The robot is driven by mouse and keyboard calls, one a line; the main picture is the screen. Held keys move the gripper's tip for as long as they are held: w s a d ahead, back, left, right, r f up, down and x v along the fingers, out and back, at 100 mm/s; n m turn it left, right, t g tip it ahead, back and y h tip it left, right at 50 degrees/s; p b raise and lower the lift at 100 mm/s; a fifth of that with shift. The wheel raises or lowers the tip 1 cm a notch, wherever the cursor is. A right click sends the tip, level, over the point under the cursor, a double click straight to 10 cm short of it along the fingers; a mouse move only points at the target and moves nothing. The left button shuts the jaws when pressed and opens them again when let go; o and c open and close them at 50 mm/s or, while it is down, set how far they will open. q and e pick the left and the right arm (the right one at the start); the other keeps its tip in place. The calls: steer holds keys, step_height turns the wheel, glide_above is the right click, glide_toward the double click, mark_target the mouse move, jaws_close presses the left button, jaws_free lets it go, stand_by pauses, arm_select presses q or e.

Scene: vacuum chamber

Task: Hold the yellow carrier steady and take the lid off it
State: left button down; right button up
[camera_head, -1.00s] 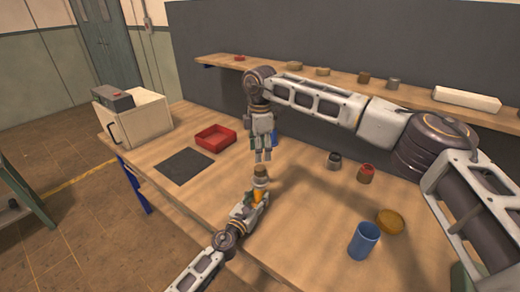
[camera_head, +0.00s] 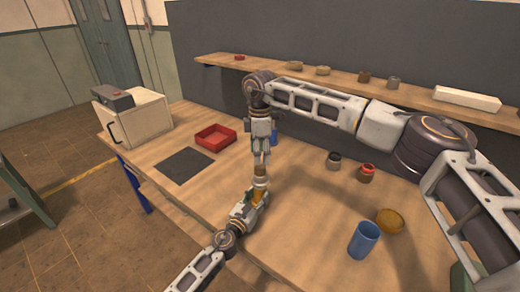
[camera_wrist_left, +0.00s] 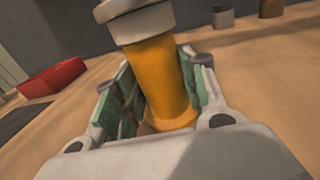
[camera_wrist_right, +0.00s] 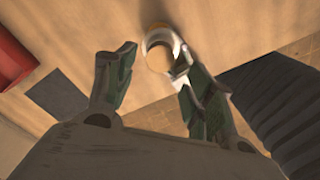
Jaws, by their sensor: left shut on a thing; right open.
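The yellow carrier (camera_wrist_left: 168,85) stands roughly upright between the fingers of my left gripper (camera_head: 257,197), which is shut on it above the table. Its grey-white lid (camera_wrist_left: 140,20) sits on top in the left wrist view. My right gripper (camera_head: 260,166) points straight down just above the carrier, with its fingers around or beside the top. In the right wrist view its fingers are open, and the round lid (camera_wrist_right: 158,52) shows between the tips, nearer the right-hand finger. In the head view the right fingers partly hide the lid. I cannot tell whether they touch it.
A red tray (camera_head: 229,140) and a dark mat (camera_head: 185,165) lie to the left, with a white box (camera_head: 148,125) beyond. A shelf (camera_head: 300,75) runs behind.

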mark_target(260, 167)
steer(key=shift+f, duration=3.3)
